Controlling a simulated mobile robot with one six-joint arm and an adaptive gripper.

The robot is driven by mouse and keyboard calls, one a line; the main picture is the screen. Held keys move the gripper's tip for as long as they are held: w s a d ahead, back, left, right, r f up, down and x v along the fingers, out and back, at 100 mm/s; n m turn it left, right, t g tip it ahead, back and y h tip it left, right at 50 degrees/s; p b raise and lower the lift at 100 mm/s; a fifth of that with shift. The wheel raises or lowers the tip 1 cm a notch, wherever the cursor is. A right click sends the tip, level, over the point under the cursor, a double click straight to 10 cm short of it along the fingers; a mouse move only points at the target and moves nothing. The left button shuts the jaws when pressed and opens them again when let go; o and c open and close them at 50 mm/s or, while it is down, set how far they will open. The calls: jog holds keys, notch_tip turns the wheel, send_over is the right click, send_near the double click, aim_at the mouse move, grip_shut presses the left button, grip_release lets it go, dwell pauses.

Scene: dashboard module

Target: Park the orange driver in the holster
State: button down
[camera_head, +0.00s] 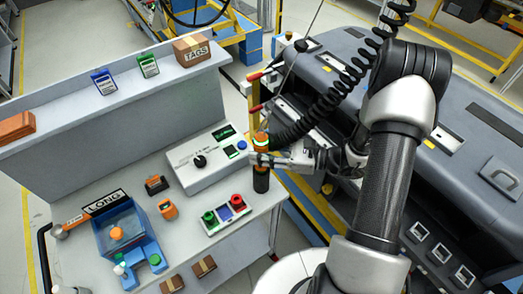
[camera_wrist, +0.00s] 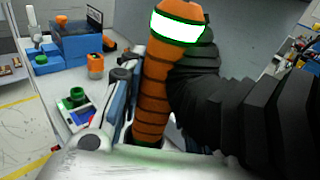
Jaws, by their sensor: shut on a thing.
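The orange driver (camera_head: 261,143) is upright in my gripper (camera_head: 264,158), at the right edge of the grey workbench. Its dark lower end hangs below the jaws. In the wrist view the driver (camera_wrist: 154,95) is an orange ribbed body with a lit white and green band near its top, slightly tilted. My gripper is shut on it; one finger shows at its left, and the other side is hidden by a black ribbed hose. I cannot pick out the holster with certainty in either view.
A control box (camera_head: 206,158) and a tray of red, blue and green buttons (camera_head: 227,213) stand left of the driver. A blue bin (camera_head: 122,230) is further left. The dark dashboard (camera_head: 480,150) lies at right. A black coiled cable (camera_head: 345,85) hangs close to my arm.

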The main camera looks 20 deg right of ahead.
jog(key=shift+f, duration=0.1)
jog(key=c, duration=1.1)
grip_release()
jog(key=shift+d, duration=0.1)
jog(key=v, duration=0.7)
